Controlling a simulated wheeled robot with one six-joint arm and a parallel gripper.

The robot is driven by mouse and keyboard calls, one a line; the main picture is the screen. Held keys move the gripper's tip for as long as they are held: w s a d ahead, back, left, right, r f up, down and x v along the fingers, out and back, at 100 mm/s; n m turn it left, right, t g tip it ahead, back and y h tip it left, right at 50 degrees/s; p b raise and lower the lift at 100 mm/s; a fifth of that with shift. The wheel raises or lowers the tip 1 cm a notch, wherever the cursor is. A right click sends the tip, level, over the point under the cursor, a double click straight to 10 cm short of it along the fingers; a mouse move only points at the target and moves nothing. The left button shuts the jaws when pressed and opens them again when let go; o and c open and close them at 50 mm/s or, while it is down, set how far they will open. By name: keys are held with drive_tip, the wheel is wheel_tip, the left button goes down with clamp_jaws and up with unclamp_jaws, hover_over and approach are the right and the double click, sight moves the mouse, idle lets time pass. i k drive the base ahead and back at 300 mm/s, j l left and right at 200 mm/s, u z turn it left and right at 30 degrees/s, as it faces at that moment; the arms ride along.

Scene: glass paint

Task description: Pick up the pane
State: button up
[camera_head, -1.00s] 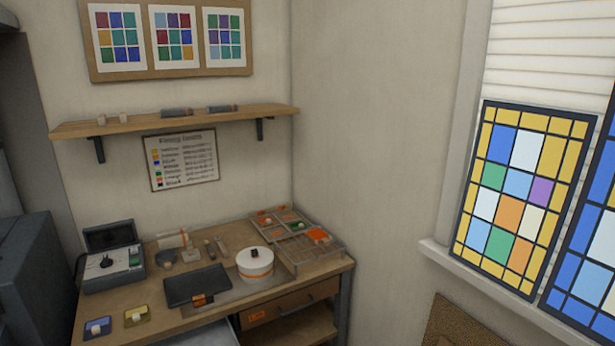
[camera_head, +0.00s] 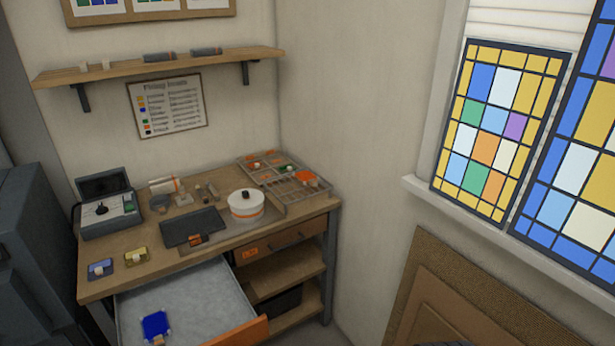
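A blue square piece (camera_head: 156,324), seemingly a glass pane, lies in the open drawer (camera_head: 205,297) under the workbench, with a small pale tab at its lower edge. A small blue tile (camera_head: 101,268) and a yellow tile (camera_head: 136,256), each with a pale knob, lie on the bench's front left. A multicoloured leaded glass panel (camera_head: 487,148) stands upright on the window sill, with a second, bluer panel (camera_head: 560,216) to its right, cut off by the frame. The frames do not show which of these is the pane. My gripper is not in view.
The workbench (camera_head: 151,271) holds a grey case (camera_head: 108,206), a dark flat plate (camera_head: 193,227), a white lidded pot (camera_head: 246,206) and a wire rack (camera_head: 300,187). The pulled-out drawer juts forward. A brown framed board (camera_head: 415,262) leans against the wall below the sill.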

sight(305, 176)
drive_tip(key=i+l+u, duration=0.1)
drive_tip(key=i, duration=0.45)
drive_tip(key=i+l+u, duration=0.1)
drive_tip(key=i+l, duration=0.15)
drive_tip(key=i, duration=0.35)
